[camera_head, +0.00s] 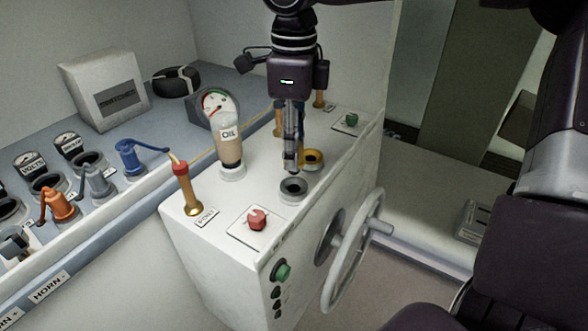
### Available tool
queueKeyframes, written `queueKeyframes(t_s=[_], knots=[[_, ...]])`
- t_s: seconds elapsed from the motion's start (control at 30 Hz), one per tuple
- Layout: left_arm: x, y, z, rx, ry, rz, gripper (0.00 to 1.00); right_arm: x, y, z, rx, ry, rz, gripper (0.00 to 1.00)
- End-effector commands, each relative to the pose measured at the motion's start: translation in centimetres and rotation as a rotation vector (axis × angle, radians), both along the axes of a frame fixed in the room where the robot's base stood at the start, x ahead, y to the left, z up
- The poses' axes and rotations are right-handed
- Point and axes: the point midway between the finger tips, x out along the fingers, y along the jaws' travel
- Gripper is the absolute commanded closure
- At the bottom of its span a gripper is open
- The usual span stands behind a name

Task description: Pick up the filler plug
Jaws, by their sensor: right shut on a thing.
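My right gripper (291,170) points straight down over the white console, its slim fingers close together and shut. The fingertips are right at a round grey fitting with a dark centre (293,190) on the console top. I take the small piece at the fingertips to be the filler plug, but the fingers hide most of it. I cannot tell whether it is still seated in the fitting or just above it. A yellow ring with a dark centre (313,159) is just behind, partly hidden by the fingers. My left gripper is not in view.
Gauges and coloured valves line the left shelf.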

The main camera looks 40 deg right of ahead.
Motion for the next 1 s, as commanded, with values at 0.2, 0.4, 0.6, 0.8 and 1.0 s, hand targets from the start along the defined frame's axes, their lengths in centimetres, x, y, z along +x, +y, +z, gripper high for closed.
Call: queueKeyframes(t_s=[0.2, 0.4, 0.6, 0.8, 1.0], knots=[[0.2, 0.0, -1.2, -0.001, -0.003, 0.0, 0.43, 0.1, 0.1, 6.6, -0.001, -0.006, -0.001, 0.97], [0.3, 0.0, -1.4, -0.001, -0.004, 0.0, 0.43, 0.1, 0.1, 11.4, 0.0, -0.003, 0.0, 0.97], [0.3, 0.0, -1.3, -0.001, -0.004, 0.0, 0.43, 0.0, 0.0, 13.8, 0.001, 0.001, 0.002, 0.97], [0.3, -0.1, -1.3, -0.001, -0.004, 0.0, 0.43, 0.0, 0.0, 14.3, 0.001, 0.002, 0.002, 0.97], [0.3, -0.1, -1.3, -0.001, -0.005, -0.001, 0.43, 0.0, 0.0, 14.3, 0.001, 0.002, 0.002, 0.97]])
